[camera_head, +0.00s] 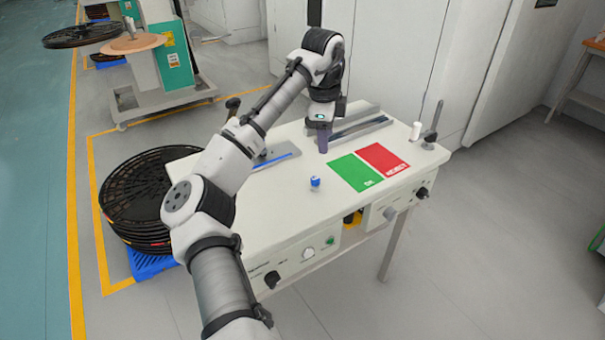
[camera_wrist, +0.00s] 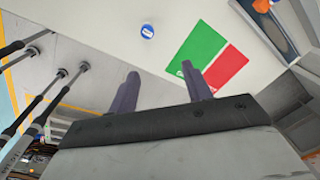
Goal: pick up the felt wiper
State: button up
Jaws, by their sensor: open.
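My gripper (camera_head: 323,140) points down over the back of the white table (camera_head: 240,225). In the wrist view its two dark purple fingers (camera_wrist: 159,76) stand apart with nothing between them. I cannot pick out the felt wiper for certain in either view. A small blue and white round object (camera_head: 315,183) stands on the table, in front of the gripper and left of the green patch. It also shows in the wrist view as a blue disc with a white mark (camera_wrist: 147,31), beyond the fingertips and apart from them.
A green patch (camera_head: 355,172) and a red patch (camera_head: 384,158) lie side by side. A white cylinder (camera_head: 416,132) and an upright dark post (camera_head: 433,125) stand at the right end. A metal plate with a blue strip (camera_head: 275,158) lies at left. Black reels (camera_head: 140,200) are stacked beside the table.

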jog(key=a+g, duration=0.1)
jog(key=a, duration=0.1)
send_over(316, 178)
jog(key=shift+y, duration=0.4)
jog(key=f, duration=0.8)
jog(key=shift+s, duration=0.4)
jog(key=shift+w+a+f, duration=0.1)
jog(key=shift+w+f, duration=0.05)
jog(key=shift+f, duration=1.45)
jog(key=shift+w+f, duration=0.15)
jog(key=shift+f, duration=1.4)
jog(key=c, duration=1.1)
jog(key=shift+o, duration=0.2)
notch_tip(316, 178, up, 20)
jog(key=shift+p, duration=0.35)
